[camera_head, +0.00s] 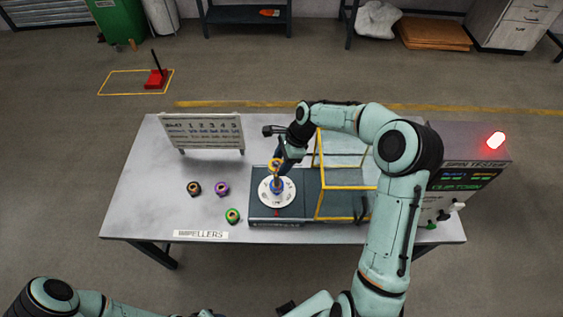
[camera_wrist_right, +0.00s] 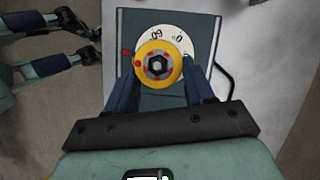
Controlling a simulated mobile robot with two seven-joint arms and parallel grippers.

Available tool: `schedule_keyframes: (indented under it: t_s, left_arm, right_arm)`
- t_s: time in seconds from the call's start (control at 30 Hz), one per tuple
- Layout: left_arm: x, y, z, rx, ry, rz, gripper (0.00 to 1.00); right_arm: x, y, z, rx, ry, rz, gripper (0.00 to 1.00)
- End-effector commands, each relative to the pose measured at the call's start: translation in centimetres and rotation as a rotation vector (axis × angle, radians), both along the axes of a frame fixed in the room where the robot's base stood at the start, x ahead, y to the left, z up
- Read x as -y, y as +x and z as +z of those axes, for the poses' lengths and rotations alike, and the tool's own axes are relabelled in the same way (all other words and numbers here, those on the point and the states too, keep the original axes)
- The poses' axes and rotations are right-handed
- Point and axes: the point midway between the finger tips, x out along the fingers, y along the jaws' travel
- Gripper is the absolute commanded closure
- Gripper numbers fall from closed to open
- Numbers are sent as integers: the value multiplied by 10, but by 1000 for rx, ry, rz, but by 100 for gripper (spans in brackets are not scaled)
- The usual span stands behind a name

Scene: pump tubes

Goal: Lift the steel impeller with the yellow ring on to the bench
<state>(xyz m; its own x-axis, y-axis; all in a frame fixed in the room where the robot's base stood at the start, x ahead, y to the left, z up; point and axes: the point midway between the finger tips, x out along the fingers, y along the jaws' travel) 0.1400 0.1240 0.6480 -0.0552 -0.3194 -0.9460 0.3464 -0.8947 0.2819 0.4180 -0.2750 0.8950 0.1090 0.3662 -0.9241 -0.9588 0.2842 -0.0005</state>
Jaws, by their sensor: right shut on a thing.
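The impeller with the yellow ring (camera_wrist_right: 158,65) sits between the fingers of my right gripper (camera_wrist_right: 160,80) in the right wrist view, with a dark hex bore at its middle. In the head view, the yellow ring (camera_head: 275,163) shows beside my right gripper (camera_head: 277,177), over the white numbered dial (camera_head: 266,200) on the dark tester base. My right gripper is shut on this impeller. A small blue part shows under the fingers at the dial's middle; what it belongs to is unclear. My left arm shows at the bottom edge, and its jaws cannot be made out.
Black-orange (camera_head: 194,188), purple (camera_head: 222,188) and green (camera_head: 233,216) impellers lie left of the tester base (camera_head: 300,205), near the impellers label (camera_head: 201,234). A yellow frame (camera_head: 319,185) stands right of the dial. A chart stand (camera_head: 203,132) is behind. The bench's left side (camera_head: 145,200) is clear.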

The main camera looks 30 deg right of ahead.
Motion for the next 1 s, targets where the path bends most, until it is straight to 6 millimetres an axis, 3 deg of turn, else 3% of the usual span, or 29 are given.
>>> schedule_keyframes:
  t_s: [1.0]
  left_arm:
    - [0,30,30,34,-1,0,57]
  right_arm:
    - [0,1,53,2,0,0,91]
